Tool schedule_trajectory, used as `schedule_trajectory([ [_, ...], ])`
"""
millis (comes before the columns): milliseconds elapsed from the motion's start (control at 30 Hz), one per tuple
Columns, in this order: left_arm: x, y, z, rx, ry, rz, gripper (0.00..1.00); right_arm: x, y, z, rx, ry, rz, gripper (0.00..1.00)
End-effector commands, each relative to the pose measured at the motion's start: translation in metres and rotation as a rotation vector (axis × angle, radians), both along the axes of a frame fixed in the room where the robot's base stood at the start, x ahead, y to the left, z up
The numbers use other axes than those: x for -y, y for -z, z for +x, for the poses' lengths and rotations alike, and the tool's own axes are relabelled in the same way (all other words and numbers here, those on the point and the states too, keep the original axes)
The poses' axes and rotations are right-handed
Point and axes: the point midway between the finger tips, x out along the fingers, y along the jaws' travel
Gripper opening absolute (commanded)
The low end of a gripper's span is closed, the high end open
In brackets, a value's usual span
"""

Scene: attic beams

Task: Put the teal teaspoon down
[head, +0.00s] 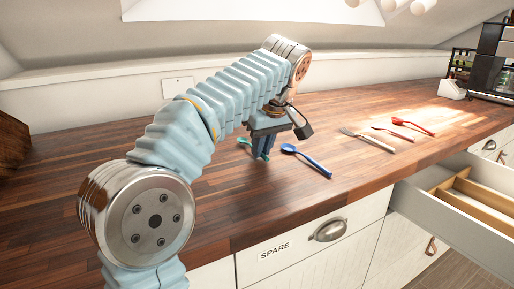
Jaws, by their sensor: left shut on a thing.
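My left arm comes in from the left and reaches over the wooden counter (230,207). My left gripper (263,157) points down, its fingers close to the counter top. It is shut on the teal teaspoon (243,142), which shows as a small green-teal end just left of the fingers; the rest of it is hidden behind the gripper. I cannot tell whether the teaspoon touches the counter. My right gripper is not in view.
A blue spoon (306,160) lies just right of my gripper. Farther right lie a pale fork (367,139), a red utensil (393,134) and a red spoon (414,126). An open drawer (436,209) with wooden dividers juts out at right. The counter left of the gripper is clear.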

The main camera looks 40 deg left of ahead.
Motion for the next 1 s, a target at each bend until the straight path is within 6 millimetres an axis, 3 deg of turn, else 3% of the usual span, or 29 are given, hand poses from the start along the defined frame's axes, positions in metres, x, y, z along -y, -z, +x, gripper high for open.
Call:
schedule_trajectory([
  [400,0.0,0.008,0.001,0.0,-0.002,0.0,0.0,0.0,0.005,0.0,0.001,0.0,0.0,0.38],
  [433,0.0,0.008,0.001,0.001,-0.002,0.0,0.14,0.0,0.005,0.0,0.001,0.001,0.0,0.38],
  [600,0.0,0.007,0.001,0.0,-0.002,0.0,0.38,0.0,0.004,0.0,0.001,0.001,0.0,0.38],
  [1000,0.001,-0.003,0.0,0.002,-0.003,0.001,0.38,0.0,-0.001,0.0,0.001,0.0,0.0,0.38],
])
